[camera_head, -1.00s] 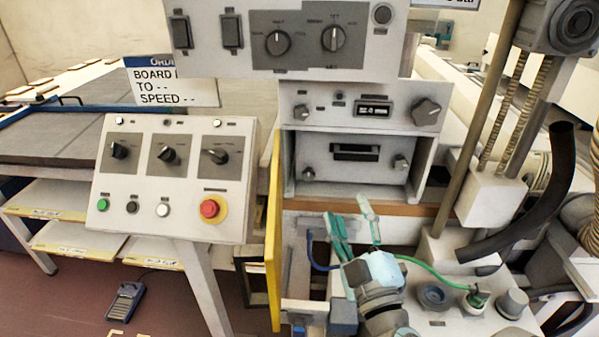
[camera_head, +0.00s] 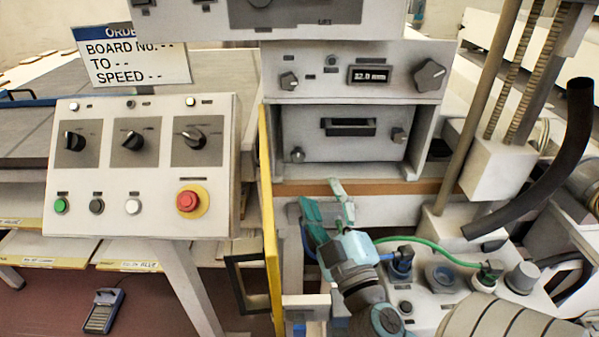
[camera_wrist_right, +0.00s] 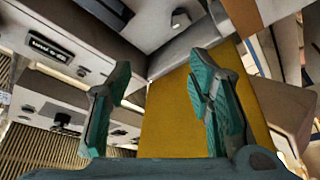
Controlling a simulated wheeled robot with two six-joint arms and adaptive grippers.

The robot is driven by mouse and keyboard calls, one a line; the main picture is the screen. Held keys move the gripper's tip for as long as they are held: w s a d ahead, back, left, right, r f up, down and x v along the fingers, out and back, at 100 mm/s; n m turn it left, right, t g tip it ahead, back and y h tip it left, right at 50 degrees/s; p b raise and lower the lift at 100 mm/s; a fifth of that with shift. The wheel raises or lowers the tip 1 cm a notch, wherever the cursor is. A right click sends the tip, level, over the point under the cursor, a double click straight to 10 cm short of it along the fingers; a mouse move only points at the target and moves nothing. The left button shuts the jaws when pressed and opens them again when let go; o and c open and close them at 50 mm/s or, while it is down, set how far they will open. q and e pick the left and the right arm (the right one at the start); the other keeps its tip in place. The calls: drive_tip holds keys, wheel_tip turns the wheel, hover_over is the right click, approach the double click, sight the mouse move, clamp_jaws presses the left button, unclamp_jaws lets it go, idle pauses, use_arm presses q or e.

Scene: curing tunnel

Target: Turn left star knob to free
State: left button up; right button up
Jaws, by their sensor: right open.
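The lower drawer unit (camera_head: 345,150) has two small knobs on its grey front. The left star knob (camera_head: 297,155) is at its lower left, and the right knob (camera_head: 399,136) is at its right. How the left knob is turned is too small to tell. My right gripper (camera_head: 325,197) is open and empty, below the drawer front and a little right of the left knob, apart from it. In the right wrist view its two teal fingers (camera_wrist_right: 160,105) stand wide apart with the yellow panel (camera_wrist_right: 172,110) behind them. My left gripper is not in view.
A yellow panel edge (camera_head: 270,220) stands close left of my right gripper. A control console (camera_head: 140,165) with a red button is further left. Above the drawer is a unit with a display (camera_head: 368,75). Plugs with a green cable (camera_head: 440,252) and a black hose (camera_head: 540,185) are on the right.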

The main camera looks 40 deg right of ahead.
sight(298, 159)
wheel_tip(298, 159, down, 5)
drive_tip(key=b, duration=0.4)
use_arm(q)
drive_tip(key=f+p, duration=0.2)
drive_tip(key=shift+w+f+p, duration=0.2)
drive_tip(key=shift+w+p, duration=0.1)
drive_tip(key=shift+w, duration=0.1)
use_arm(e)
drive_tip(key=x, duration=1.5)
drive_tip(key=shift+s+r, duration=0.1)
drive_tip(key=shift+r, duration=0.1)
clamp_jaws()
drive_tip(key=p, duration=0.1)
drive_tip(key=n+p, duration=0.1)
drive_tip(key=shift+r+n+p, duration=0.25)
drive_tip(key=shift+n+p, duration=0.05)
drive_tip(key=shift+f, duration=0.15)
drive_tip(key=shift+f+y, duration=0.1)
drive_tip(key=shift+y, duration=0.3)
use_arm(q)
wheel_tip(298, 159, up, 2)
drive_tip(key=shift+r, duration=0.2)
use_arm(e)
unclamp_jaws()
